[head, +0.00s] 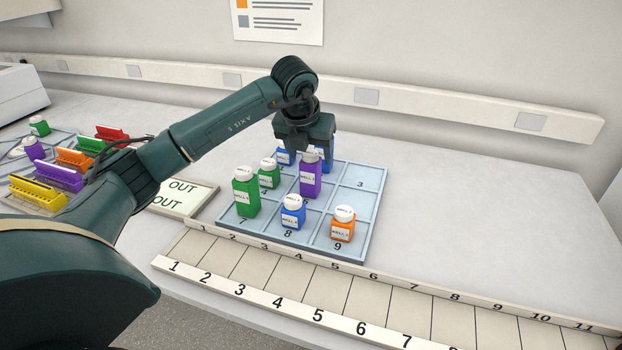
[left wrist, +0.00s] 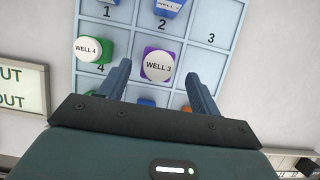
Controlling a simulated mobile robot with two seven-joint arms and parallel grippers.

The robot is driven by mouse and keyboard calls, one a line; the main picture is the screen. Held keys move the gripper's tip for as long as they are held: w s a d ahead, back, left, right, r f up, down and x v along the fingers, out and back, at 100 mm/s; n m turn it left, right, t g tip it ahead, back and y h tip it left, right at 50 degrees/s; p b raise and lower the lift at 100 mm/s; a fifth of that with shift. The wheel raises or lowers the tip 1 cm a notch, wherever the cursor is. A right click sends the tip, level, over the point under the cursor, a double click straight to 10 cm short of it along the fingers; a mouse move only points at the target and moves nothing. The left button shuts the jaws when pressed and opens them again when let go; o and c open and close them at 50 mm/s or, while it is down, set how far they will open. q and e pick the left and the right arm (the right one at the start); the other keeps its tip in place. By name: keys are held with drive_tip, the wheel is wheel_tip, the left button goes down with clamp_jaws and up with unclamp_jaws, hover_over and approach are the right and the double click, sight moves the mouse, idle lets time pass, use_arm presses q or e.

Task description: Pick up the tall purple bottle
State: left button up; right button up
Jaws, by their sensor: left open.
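The tall purple bottle (head: 311,180) has a white cap and stands upright in the middle compartment of the blue numbered tray (head: 371,185). My left gripper (head: 306,157) is open, pointing down over the tray just behind and above the bottle in the head view. In the left wrist view the bottle appears between the two fingers (left wrist: 157,84), near their tips. I see no finger clearly touching it. My right gripper is not in view.
Close by in the tray stand a tall green bottle (head: 246,193), a short green one (head: 269,174), a blue one (head: 292,212), an orange one (head: 343,225) and two blue ones at the back. Compartment 3 is empty. A numbered rack (head: 420,309) runs in front.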

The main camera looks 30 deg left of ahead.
sight(310, 169)
use_arm(q)
drive_tip(key=shift+s+p+x, duration=0.15)
drive_tip(key=shift+p+x, duration=0.2)
drive_tip(key=shift+x, duration=1.15)
drive_tip(key=shift+s+p+x, duration=0.2)
drive_tip(key=shift+p+x, duration=0.1)
drive_tip(key=shift+x, duration=1.25)
drive_tip(key=shift+a+f, duration=0.1)
drive_tip(key=shift+c, duration=0.3)
drive_tip(key=c, duration=1)
